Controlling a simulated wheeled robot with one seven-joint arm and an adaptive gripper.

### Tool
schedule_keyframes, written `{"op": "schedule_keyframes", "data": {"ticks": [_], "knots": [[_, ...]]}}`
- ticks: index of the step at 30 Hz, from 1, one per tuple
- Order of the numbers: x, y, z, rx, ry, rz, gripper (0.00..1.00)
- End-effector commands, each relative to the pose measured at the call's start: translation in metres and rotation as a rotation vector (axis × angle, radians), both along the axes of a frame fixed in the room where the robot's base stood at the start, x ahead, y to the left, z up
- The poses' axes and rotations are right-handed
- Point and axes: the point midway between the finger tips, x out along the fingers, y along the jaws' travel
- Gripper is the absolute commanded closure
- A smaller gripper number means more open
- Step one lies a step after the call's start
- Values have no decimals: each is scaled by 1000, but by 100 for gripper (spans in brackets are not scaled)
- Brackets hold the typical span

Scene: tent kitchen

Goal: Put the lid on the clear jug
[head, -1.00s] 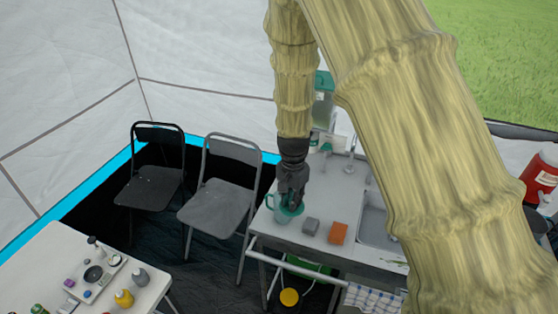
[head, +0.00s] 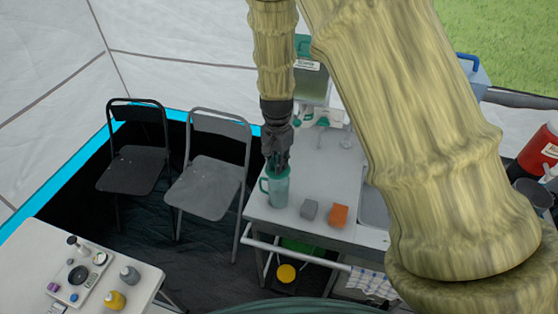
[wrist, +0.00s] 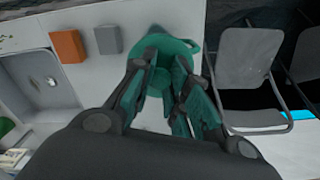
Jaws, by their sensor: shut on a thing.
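The clear jug (head: 278,192) looks teal-tinted and stands upright near the left end of the sink counter, its handle on the left. The teal lid (head: 277,172) is at the jug's mouth. My gripper (head: 276,164) points down directly above the jug and is shut on the lid. In the wrist view the lid (wrist: 160,78) shows between the fingers of my gripper (wrist: 161,68), with the jug beyond it. The fingers hide part of the lid and rim, so I cannot tell whether the lid is fully seated.
A grey sponge (head: 309,209) and an orange sponge (head: 338,214) lie right of the jug, before the sink (head: 373,207). A dispenser (head: 312,82) and small bottles stand behind. Two folding chairs (head: 207,170) are to the left. A table (head: 120,296) with bottles is at front left.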

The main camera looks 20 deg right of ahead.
Motion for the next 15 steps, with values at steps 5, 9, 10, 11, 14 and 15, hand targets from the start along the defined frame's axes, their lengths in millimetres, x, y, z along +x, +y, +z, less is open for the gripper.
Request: {"op": "schedule_keyframes", "data": {"ticks": [5, 9, 10, 11, 14, 15], "knots": [[-1, -2, -17, 0, 0, -3, 100], [-1, -3, -26, 0, 0, -4, 100], [-1, -3, -28, 0, 0, -4, 100], [-1, -3, -30, 0, 0, -4, 100], [-1, -3, -36, 0, 0, -4, 100], [-1, -3, -38, 0, 0, -4, 100]]}}
